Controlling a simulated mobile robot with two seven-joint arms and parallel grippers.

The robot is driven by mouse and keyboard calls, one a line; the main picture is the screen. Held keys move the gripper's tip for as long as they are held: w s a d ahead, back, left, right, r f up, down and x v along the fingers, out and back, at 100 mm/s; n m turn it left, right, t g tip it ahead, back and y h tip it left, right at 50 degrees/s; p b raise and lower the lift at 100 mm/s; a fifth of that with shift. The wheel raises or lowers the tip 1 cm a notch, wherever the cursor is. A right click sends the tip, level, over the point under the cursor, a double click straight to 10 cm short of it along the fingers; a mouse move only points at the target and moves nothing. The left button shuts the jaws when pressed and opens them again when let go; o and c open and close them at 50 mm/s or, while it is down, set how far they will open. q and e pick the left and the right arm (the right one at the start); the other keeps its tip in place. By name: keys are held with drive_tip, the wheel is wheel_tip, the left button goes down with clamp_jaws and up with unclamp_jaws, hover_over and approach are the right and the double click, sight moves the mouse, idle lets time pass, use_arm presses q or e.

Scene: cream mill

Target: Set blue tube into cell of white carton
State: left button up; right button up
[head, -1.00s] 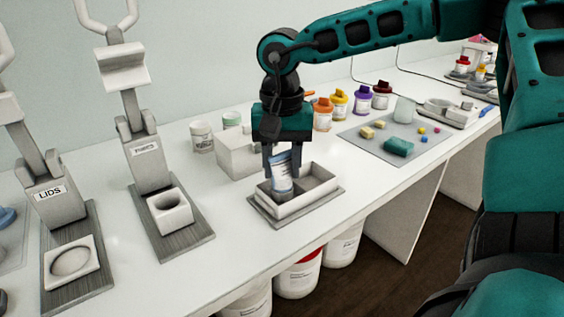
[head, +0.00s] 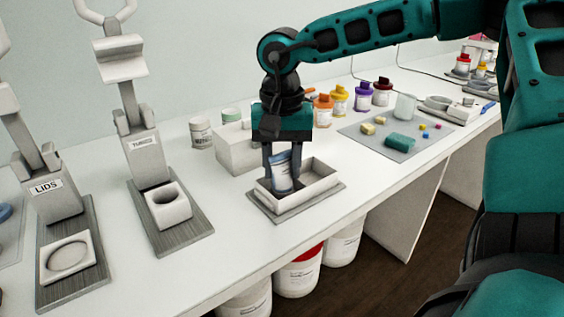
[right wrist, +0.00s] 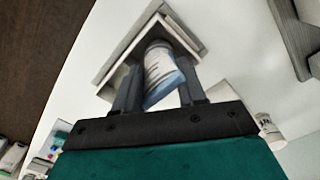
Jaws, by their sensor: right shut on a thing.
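The white carton (head: 318,186) is an open box with low walls, standing on a grey board (head: 339,190) on the bench. The blue tube (head: 283,172), white with a blue part, is upright and slightly tilted. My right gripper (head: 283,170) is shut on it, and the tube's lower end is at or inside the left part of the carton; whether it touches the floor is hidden. In the right wrist view the tube (right wrist: 160,72) sits between the fingers, with the carton (right wrist: 190,42) behind it. My left gripper is not in view.
A white block (head: 238,150) stands just behind the carton. Two lever presses, one with a lids label (head: 47,187), stand to the left. Coloured jars (head: 340,100) and a grey mat (head: 362,137) with small blocks lie to the right. Bench space in front of the presses is clear.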

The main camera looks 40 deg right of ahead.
drive_tip(key=shift+f+b, duration=0.2)
drive_tip(key=shift+b, duration=0.2)
idle(0.5)
drive_tip(key=o, duration=1.2)
drive_tip(key=shift+r, duration=0.1)
wheel_tip(320, 180, up, 6)
drive_tip(key=p, duration=0.4)
drive_tip(key=shift+s, duration=0.1)
